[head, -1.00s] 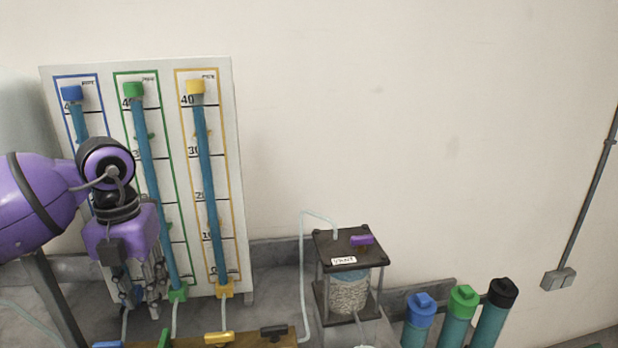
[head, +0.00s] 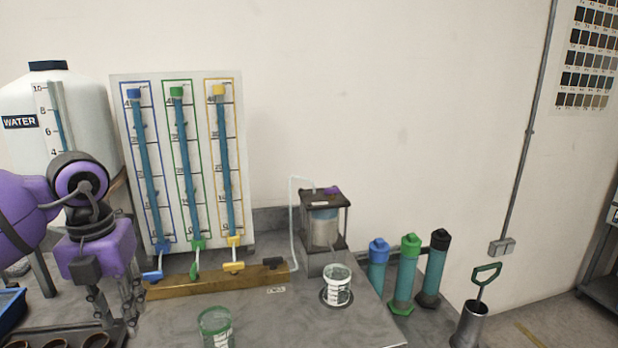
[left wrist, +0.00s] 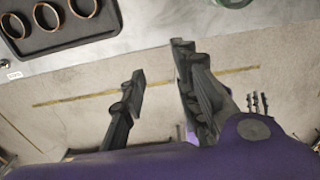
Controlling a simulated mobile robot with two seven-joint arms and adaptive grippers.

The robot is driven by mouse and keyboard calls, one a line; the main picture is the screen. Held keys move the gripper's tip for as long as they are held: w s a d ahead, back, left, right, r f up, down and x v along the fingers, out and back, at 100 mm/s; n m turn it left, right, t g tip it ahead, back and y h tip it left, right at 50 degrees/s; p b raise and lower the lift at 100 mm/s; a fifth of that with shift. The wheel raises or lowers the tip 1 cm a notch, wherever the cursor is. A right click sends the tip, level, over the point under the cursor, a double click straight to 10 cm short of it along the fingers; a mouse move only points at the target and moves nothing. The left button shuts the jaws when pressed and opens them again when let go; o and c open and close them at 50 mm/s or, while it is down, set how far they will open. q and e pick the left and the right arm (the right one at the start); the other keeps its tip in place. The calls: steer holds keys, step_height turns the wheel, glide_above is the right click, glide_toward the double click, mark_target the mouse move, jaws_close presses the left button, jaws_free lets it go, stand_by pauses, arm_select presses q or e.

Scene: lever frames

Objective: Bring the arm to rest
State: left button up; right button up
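My left arm comes in from the left in the head view, with a purple wrist. My left gripper (head: 132,308) points down in front of the left end of the brass strip with the levers. It looks clear of the levers. In the left wrist view the two dark fingers of my left gripper (left wrist: 160,62) stand apart with nothing between them, over floor and the bench edge. I do not make out my right gripper in either view.
A board (head: 262,200) with three blue tubes stands behind the brass strip (head: 215,283). A white water tank (head: 85,105) is at left. A tray (left wrist: 75,40) with round rings lies on the bench. A clear cup (head: 337,290) and a green-rimmed cup (head: 216,325) stand in front.

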arm_select(q)
steer(key=s+d+f+m+g+h, duration=0.1)
steer(key=s+d+f+h, duration=0.3)
steer(key=d, duration=0.4)
steer(key=s+d+f+m+g+h, duration=0.1)
steer(key=d+f+h, duration=0.2)
steer(key=d+f, duration=0.35)
steer(key=s+d+r+n+t+h+p, duration=0.25)
steer(key=d+n+t+h, duration=0.45)
steer(key=d+h, duration=0.55)
steer(key=s+a+f+n+t+y+p, duration=0.1)
steer(key=a+f+n+t+y, duration=0.5)
steer(key=n, duration=0.4)
steer(key=s+a+f+n+t+y, duration=0.1)
steer(key=a+f+n+t+y, duration=0.35)
steer(key=f+n+y, duration=0.45)
steer(key=s+a+f+n+g+y, duration=0.2)
steer(key=s+f+n+g, duration=0.1)
steer(key=s+f, duration=0.4)
steer(key=s+a+f+n+g+y, duration=0.2)
steer(key=s+f+n+g, duration=0.2)
steer(key=s+f, duration=0.4)
steer(key=s+n+p, duration=0.1)
steer(key=s, duration=0.4)
steer(key=shift+n, duration=0.4)
arm_select(e)
steer(key=r, duration=0.2)
steer(key=w+a+r, duration=0.1)
steer(key=r, duration=0.1)
